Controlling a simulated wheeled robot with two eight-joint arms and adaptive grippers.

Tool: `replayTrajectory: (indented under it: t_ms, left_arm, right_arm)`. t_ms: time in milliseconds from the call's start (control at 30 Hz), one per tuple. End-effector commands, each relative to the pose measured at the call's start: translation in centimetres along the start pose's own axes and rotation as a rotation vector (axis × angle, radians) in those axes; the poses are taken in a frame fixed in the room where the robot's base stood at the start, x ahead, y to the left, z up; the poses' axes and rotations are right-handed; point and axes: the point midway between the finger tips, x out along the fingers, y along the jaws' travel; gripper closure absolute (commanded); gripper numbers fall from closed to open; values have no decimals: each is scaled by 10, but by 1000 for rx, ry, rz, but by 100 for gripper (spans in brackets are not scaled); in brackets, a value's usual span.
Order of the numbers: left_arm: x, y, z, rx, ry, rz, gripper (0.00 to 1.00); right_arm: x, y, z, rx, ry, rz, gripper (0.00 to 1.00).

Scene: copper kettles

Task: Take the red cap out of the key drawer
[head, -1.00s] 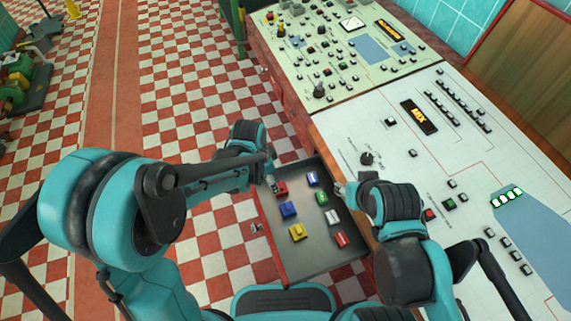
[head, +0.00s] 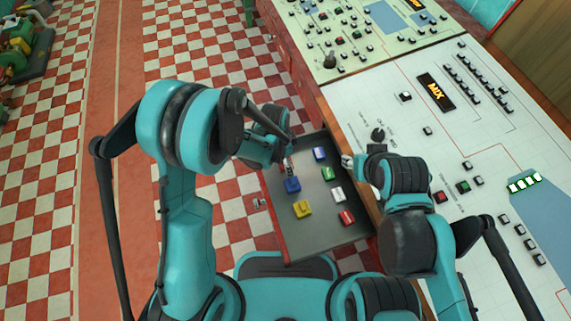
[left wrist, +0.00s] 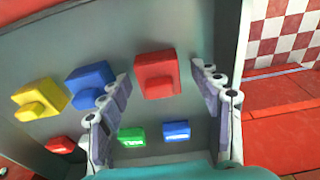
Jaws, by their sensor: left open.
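The open key drawer (head: 318,238) has a grey floor and red outer sides. In the left wrist view the chunky red cap (left wrist: 157,75) rests on the drawer floor. My left gripper (left wrist: 162,95) is open above the drawer, with its fingers on either side of the red cap in that view. I see no clear contact.
A blue cap (head: 291,185) and a yellow cap (head: 302,209) share the red cap's row. Flat blue (head: 320,154), green (head: 327,173), white (head: 337,194) and red (head: 346,217) pieces lie to the right. The control console (head: 400,140) borders the drawer.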

Motion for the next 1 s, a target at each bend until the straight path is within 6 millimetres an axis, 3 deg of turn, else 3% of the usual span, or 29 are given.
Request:
replayTrajectory:
  t_ms: [133,300,733,867,1000]
  left_arm:
    - [-2,0,0,0,0,0,38]
    - [-2,0,0,0,0,0,81]
    - [-6,0,-1,0,0,0,81]
    - [-19,0,-2,0,0,0,81]
    - [-45,0,-5,-1,0,0,81]
  right_arm:
    - [-1,0,-1,0,0,0,60]
    - [-1,0,-1,0,0,0,60]
    - [-3,0,-3,0,0,0,60]
    - [-10,0,-7,0,0,0,60]
    - [-21,0,-15,0,0,0,60]
